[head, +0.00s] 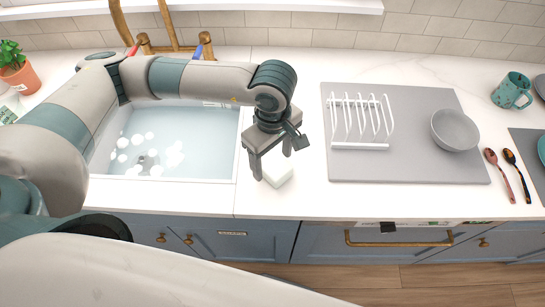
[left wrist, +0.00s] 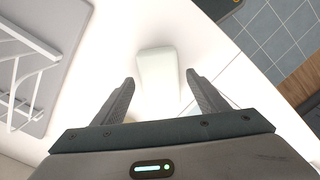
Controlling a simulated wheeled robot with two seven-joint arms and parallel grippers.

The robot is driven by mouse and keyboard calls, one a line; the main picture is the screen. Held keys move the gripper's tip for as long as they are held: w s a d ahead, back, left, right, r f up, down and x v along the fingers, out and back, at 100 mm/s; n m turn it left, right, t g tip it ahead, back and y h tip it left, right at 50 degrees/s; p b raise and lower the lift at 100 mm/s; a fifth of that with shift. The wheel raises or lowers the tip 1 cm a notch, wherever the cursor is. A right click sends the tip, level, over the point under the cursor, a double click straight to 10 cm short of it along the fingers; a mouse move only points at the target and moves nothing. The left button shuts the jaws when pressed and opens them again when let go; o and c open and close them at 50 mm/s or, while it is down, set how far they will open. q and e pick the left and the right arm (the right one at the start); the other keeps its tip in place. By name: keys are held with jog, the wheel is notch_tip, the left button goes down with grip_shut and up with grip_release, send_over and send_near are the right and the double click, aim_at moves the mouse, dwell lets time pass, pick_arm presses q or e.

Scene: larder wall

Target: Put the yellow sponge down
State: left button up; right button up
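A pale, whitish block (head: 279,174) lies on the white counter just right of the sink; no clearly yellow sponge shows. My left gripper (head: 272,164) points down over the block with its two fingers apart. In the left wrist view the block (left wrist: 158,72) sits ahead of and between the open fingertips (left wrist: 160,80), with a gap on both sides. Neither finger appears to touch it. My right gripper is not in view.
The sink (head: 190,125) with white suds is left of the gripper. A grey mat (head: 410,165) on the right holds a white rack (head: 361,122) and a grey bowl (head: 455,130). The counter's front edge is close below the block.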

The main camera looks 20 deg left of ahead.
aim_at(273, 163)
pick_arm(q)
jog(key=shift+r, duration=0.1)
jog(key=shift+r+p, duration=0.1)
jog(key=shift+p, duration=0.2)
jog(key=shift+r+b, duration=0.25)
jog(key=shift+b, duration=0.15)
notch_tip(273, 163, up, 11)
jog(key=b, duration=0.4)
jog(key=shift+r, duration=0.2)
jog(key=shift+r, duration=0.15)
